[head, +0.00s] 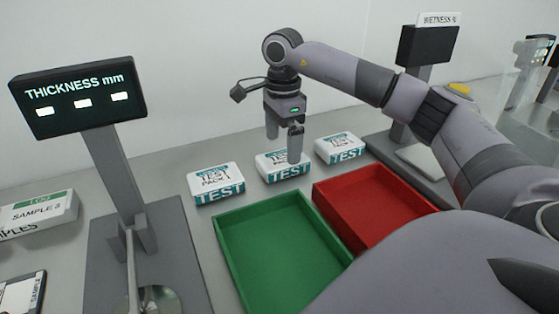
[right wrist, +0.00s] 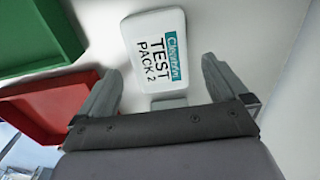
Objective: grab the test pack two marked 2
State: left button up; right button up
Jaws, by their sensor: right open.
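Test pack 2 (right wrist: 157,52), a white pack with a teal label and black "TEST PACK 2" lettering, lies flat between and beyond my fingers in the right wrist view. In the head view it is the middle pack (head: 270,166) of three in a row on the counter, partly hidden by a finger. My right gripper (head: 284,146) is open and points down over this pack. It also shows in the right wrist view (right wrist: 172,80), with a finger on each side of the pack's near end. I cannot tell whether the fingers touch it. My left gripper is not in view.
Another test pack stands on the left (head: 216,184) and one on the right (head: 340,148). A green tray (head: 283,250) and a red tray (head: 372,200) sit in front. A thickness display (head: 78,92) stands at left, a wetness display (head: 426,45) at back right.

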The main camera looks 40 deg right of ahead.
aim_at(283, 157)
notch_tip(283, 157, down, 5)
jog(key=shift+s+r, duration=0.1)
jog(key=c, duration=1)
jog(key=shift+o, duration=0.2)
jog(key=shift+r, duration=0.1)
